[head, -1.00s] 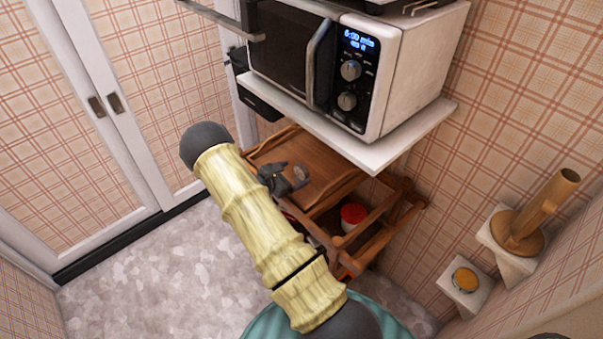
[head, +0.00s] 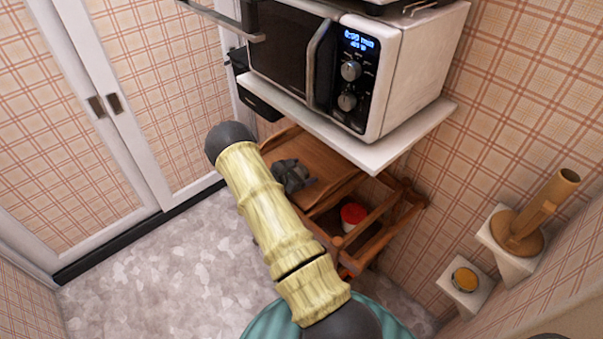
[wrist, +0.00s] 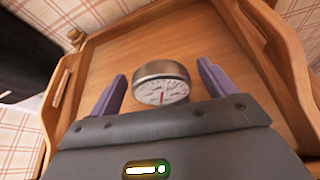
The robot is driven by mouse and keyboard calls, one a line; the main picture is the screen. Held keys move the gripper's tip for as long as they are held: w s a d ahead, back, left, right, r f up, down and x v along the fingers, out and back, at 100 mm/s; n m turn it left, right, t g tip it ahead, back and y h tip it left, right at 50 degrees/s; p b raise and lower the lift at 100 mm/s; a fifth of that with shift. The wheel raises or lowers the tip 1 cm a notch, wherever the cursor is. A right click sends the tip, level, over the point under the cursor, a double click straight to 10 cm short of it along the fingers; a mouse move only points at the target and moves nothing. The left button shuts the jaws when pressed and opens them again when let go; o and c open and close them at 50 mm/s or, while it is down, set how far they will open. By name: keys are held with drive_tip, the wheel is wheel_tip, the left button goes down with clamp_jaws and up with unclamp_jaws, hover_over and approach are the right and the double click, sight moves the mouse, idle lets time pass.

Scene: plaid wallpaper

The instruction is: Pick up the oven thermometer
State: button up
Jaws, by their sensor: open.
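The oven thermometer (wrist: 161,84) is a small round dial with a metal rim, white face and red needle. In the wrist view it sits on the wooden tray top of the cart, between and just beyond the fingertips of my gripper (wrist: 162,88). The two purple-grey fingers are apart, one on each side of the dial, with a gap on both sides. In the head view my gripper (head: 292,178) is over the cart's top tray (head: 325,178), and the thermometer is hidden there behind it.
A white shelf (head: 385,155) with a microwave (head: 400,70) overhangs the cart's back. Raised wooden rims edge the tray. A red and white container (head: 352,214) stands on the lower level. Small wall shelves hold a brass-coloured holder (head: 520,232) and a round yellow item (head: 465,279).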

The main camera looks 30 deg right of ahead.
sight(302, 165)
drive_tip(key=shift+c, duration=0.4)
drive_tip(key=c, duration=1)
wheel_tip(302, 165, up, 10)
